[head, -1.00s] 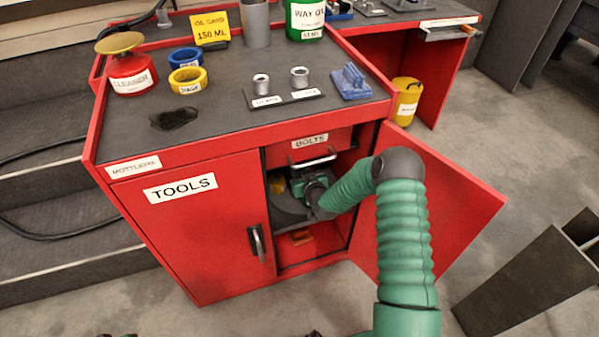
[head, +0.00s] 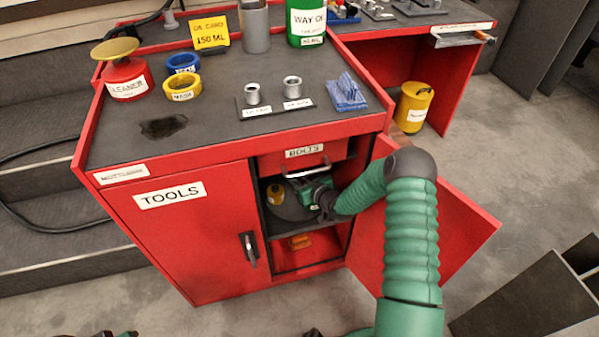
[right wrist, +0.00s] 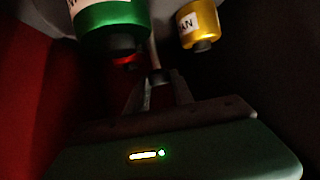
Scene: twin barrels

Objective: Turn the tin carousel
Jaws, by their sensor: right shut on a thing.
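The tin carousel (head: 290,212) is a dark round plate inside the red cabinet, behind its open right door. A yellow tin (head: 275,193) stands on its left side. In the right wrist view this yellow tin (right wrist: 197,22) is at upper right and a green tin (right wrist: 110,18) at upper left. A small red thing shows dimly between them. My right gripper (head: 322,196) reaches into the cabinet over the carousel. In the right wrist view its fingers (right wrist: 157,85) are shut on a thin post-like part; shadow hides the grip. Only dark green pieces, perhaps my left gripper, show at the bottom-left edge.
The open door (head: 462,222) stands to the right of my arm. The BOLTS drawer (head: 310,158) and its handle are just above my gripper. An orange block (head: 299,242) lies on the cabinet floor. The bench top (head: 215,120) holds rings, cans and a blue cloth.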

